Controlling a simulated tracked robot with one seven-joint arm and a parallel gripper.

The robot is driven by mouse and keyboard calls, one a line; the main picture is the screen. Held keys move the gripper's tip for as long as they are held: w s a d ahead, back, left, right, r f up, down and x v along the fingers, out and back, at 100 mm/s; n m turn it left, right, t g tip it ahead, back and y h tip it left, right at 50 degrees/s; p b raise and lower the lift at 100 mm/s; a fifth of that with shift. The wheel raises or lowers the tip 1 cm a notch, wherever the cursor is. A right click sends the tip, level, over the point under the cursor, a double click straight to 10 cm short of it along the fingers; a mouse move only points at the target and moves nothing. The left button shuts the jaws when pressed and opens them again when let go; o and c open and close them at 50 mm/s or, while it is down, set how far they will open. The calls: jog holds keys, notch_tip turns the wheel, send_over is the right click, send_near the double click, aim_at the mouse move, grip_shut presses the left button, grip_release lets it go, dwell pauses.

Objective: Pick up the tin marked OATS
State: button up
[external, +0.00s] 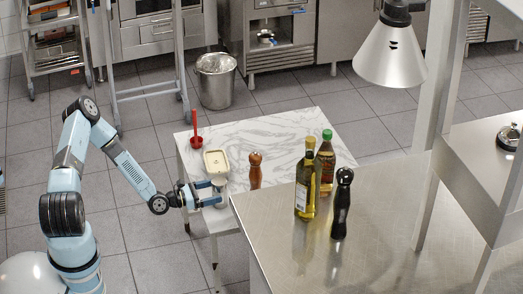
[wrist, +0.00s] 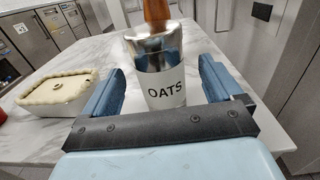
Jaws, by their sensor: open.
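The tin marked OATS (wrist: 164,88) is a shiny metal can with a white label, standing upright on the white marble table. It also shows small in the external view (external: 219,184), partly covered by my gripper. My gripper (wrist: 160,90) is open, with one blue finger on each side of the tin and a visible gap on both sides. In the external view my gripper (external: 212,192) reaches in from the left at the table's near edge. The lower part of the tin is hidden behind the gripper's palm in the wrist view.
A pie dish (wrist: 57,92) stands left of the tin. A wooden pepper mill (external: 255,170) stands just behind it. A red-handled thing (external: 196,134) is at the table's far left. Two bottles (external: 305,190) and a black mill (external: 342,205) stand on the steel counter (external: 385,235) to the right.

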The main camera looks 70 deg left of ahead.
aim_at(224, 187)
jog(key=shift+w+a+r, duration=0.1)
jog(key=shift+w+r, duration=0.05)
jog(key=shift+w, duration=1.15)
jog(key=shift+w+r, duration=0.15)
jog(key=shift+w, duration=1.15)
jog(key=shift+c, duration=0.4)
jog(key=c, duration=1.2)
jog(key=shift+c, duration=0.2)
jog(key=shift+r, duration=0.15)
